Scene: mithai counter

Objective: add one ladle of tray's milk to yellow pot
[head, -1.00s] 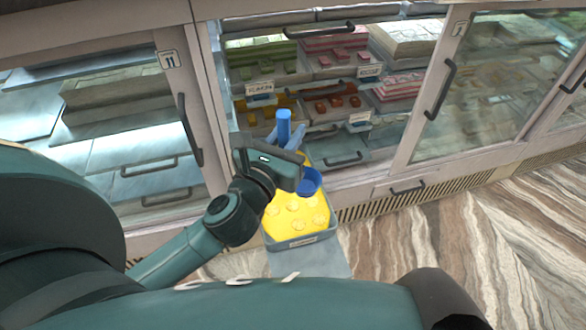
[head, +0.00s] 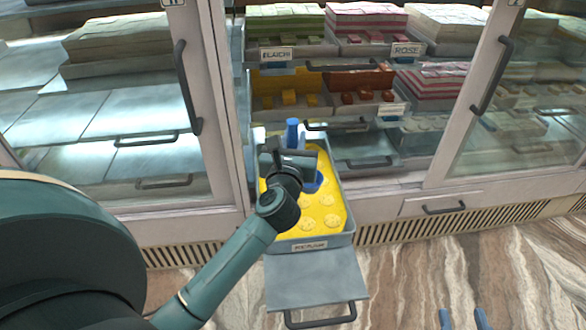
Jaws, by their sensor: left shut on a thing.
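A grey tray (head: 346,226) of yellow milk with several pale round pieces in it stands in the opened middle bay, with a label on its front. My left gripper (head: 290,143) is over the tray's back part, shut on a blue ladle (head: 292,130) by its upright handle. The ladle's blue bowl shows partly below the gripper, low at the milk; I cannot tell whether it holds milk. My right gripper (head: 462,319) shows only two blue fingertips at the bottom edge, apart with nothing between them. The yellow pot is not in view.
A grey pulled-out panel (head: 316,280) with a dark handle lies in front of the tray. Glass doors (head: 100,110) flank the bay. Behind the tray are shelves of sweets with a ROSE label (head: 407,49). Clear marbled floor (head: 400,275) lies at the lower right.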

